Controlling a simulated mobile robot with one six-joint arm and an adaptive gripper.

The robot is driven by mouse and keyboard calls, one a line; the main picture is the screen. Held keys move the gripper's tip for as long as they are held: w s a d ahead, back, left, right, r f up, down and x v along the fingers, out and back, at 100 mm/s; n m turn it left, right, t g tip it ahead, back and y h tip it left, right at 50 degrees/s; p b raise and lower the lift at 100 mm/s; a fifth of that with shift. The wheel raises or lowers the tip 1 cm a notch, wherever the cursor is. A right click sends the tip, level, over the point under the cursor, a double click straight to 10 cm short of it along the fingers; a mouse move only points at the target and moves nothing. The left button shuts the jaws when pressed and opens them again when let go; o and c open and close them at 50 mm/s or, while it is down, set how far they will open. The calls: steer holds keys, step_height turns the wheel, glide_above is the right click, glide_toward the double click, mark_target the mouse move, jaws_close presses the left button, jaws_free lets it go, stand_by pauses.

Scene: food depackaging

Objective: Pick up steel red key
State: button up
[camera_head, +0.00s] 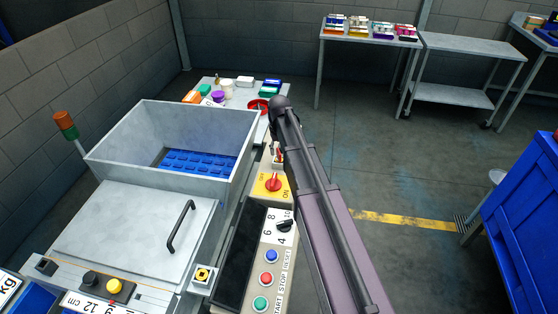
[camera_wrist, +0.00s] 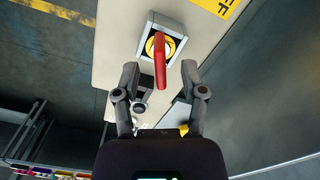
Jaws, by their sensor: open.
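The red key (camera_wrist: 160,62) stands in a grey square lock box with a yellow ring (camera_wrist: 151,46) on the light control panel. In the wrist view my gripper (camera_wrist: 160,72) is open, with one finger on either side of the key's near end. The fingers look apart from the key; how far they are from it in depth is hard to tell. In the head view the key (camera_head: 279,152) is small, left of my arm, and my gripper is mostly hidden behind the arm.
A red rotary switch (camera_head: 273,184) on a yellow plate sits in front of the key. The grey machine hopper (camera_head: 220,125) stands to the left. A table with coloured containers (camera_head: 228,92) is behind. Open floor lies to the right.

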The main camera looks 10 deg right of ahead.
steer(key=shift+f+b, duration=0.6)
steer(key=shift+f, duration=0.25)
jaws_close()
